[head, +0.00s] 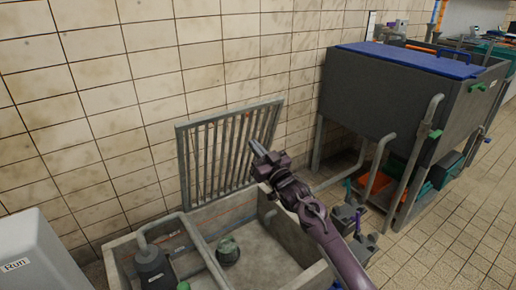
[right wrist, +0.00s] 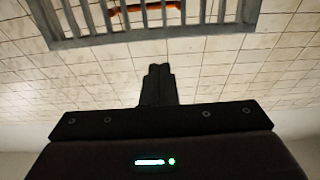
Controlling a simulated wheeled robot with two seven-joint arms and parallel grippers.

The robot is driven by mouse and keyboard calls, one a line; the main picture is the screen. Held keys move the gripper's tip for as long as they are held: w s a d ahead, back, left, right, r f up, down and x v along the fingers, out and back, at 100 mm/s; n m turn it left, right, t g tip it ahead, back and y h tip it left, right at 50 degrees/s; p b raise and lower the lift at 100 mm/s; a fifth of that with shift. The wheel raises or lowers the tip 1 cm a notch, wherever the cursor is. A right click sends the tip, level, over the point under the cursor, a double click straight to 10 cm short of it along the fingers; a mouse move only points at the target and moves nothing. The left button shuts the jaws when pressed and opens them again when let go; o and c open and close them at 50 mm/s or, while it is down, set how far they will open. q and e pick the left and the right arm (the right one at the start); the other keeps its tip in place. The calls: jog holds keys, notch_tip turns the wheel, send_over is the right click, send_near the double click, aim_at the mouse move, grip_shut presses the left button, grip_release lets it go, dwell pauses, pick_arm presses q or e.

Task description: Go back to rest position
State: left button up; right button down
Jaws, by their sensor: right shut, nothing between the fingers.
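My right gripper (head: 258,148) is in the middle of the head view, at the end of my arm that comes in from the lower right. It is raised over the sump basin, in front of the upright metal grate (head: 215,152). Its fingers are shut and hold nothing. In the right wrist view the shut fingers (right wrist: 159,72) point at the tiled wall, with the grate (right wrist: 150,22) across the top. My left gripper is not in view.
A concrete basin (head: 124,258) below holds a pump (head: 152,265), pipes and a round greenish object (head: 228,250). A large grey tank (head: 385,95) with a blue lid (head: 410,61) stands at the right. A grey box (head: 40,255) is at lower left. Tiled floor (head: 455,225) is clear at lower right.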

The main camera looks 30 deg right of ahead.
jog(key=shift+s+f, duration=0.15)
jog(key=shift+s, duration=0.3)
